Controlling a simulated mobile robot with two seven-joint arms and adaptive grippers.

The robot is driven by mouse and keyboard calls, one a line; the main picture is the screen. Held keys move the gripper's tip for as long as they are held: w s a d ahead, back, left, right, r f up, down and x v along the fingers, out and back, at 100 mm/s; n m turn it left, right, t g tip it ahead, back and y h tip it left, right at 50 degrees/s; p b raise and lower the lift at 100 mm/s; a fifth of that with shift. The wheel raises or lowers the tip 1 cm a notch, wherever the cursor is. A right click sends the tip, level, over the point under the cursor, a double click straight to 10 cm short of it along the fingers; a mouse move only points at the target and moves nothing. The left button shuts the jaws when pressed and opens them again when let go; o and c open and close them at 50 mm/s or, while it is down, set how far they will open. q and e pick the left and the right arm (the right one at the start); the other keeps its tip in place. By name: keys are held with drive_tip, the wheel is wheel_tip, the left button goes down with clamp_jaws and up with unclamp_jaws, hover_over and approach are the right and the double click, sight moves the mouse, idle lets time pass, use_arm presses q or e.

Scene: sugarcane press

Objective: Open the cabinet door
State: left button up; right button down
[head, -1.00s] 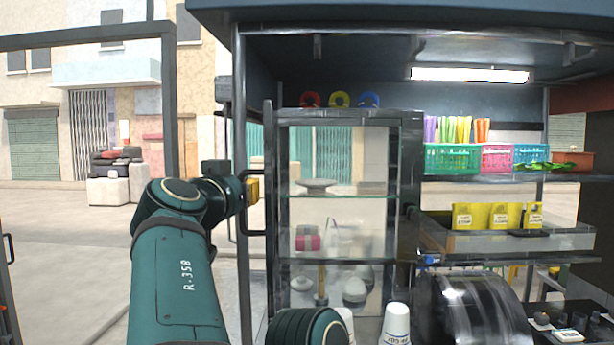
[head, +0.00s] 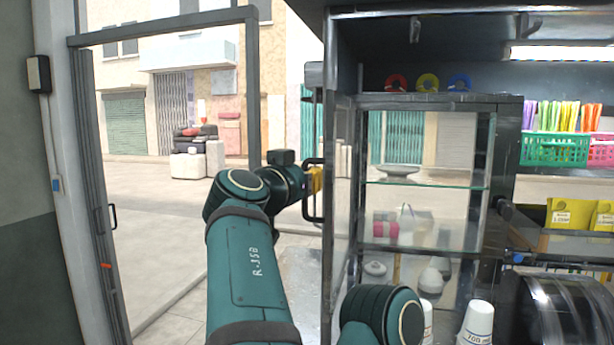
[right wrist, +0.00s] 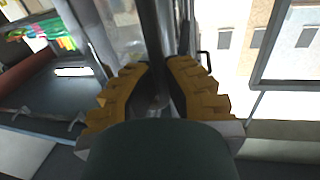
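The glass cabinet (head: 508,104) stands right of centre in the head view. Its dark-framed glass door (head: 345,170) shows almost edge-on at its left side, apparently swung out. The dark D-shaped door handle (head: 313,216) sticks out left of the door. My right gripper (head: 317,181), with yellow fingers, is at this handle. In the right wrist view, the right gripper's fingers (right wrist: 160,72) lie on both sides of a dark bar, apparently the handle (right wrist: 158,30), and look closed on it. The contact itself is partly hidden. My left gripper is not in view.
Inside are glass shelves with a dish (head: 399,169) and jars. White cups (head: 477,322) and a dark drum (head: 565,310) stand at lower right. Baskets (head: 553,149) and yellow packs are farther right. A framed shop door (head: 112,270) is at left, with open pavement beyond.

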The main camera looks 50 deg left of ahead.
drive_tip(key=shift+s+f, duration=0.1)
drive_tip(key=shift+f, duration=0.05)
drive_tip(key=c, duration=1.2)
unclamp_jaws()
drive_tip(key=shift+o, duration=0.9)
drive_tip(key=shift+s, duration=0.15)
